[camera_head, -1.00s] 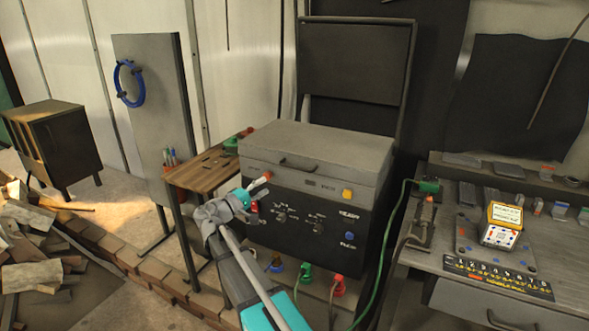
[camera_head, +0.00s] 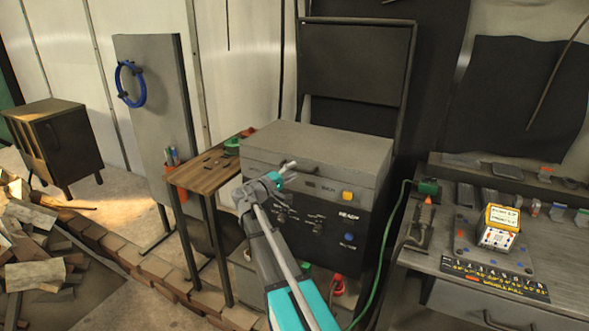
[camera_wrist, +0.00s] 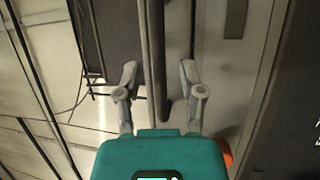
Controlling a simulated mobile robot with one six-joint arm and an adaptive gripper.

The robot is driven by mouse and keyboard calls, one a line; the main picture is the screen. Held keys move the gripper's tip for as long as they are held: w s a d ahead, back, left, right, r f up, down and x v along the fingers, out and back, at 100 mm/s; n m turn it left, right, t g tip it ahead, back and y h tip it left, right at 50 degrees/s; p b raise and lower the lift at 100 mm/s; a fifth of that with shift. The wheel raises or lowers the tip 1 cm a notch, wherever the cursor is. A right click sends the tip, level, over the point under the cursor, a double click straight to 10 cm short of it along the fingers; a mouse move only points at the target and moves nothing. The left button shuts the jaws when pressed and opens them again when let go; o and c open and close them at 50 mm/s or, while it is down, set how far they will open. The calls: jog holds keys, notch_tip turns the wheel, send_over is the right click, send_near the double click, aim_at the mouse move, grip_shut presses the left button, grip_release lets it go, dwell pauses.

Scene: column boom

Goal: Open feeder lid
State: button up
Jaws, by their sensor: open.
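The feeder is a grey box with a black control panel (camera_head: 335,222) on its front. Its grey lid (camera_head: 320,143) lies shut on top. A dark handle (camera_head: 309,168) sits on the lid's front face, partly hidden by my gripper (camera_head: 289,168). My gripper is open at the handle's left part. In the wrist view my gripper (camera_wrist: 160,76) has one finger on each side of the dark handle bar (camera_wrist: 166,108). The bar appears between the fingers, and I cannot tell whether they touch it.
A wooden side table (camera_head: 210,168) stands left of the feeder. A workbench (camera_head: 420,262) with a small yellow-and-white box (camera_head: 497,228) is on the right. A green cable (camera_head: 390,240) hangs between feeder and bench. A dark upright panel (camera_head: 353,65) stands behind the lid.

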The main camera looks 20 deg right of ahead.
jog(key=shift+w+d+r, duration=0.1)
jog(key=shift+w+d, duration=0.05)
jog(key=shift+d, duration=0.5)
grip_shut()
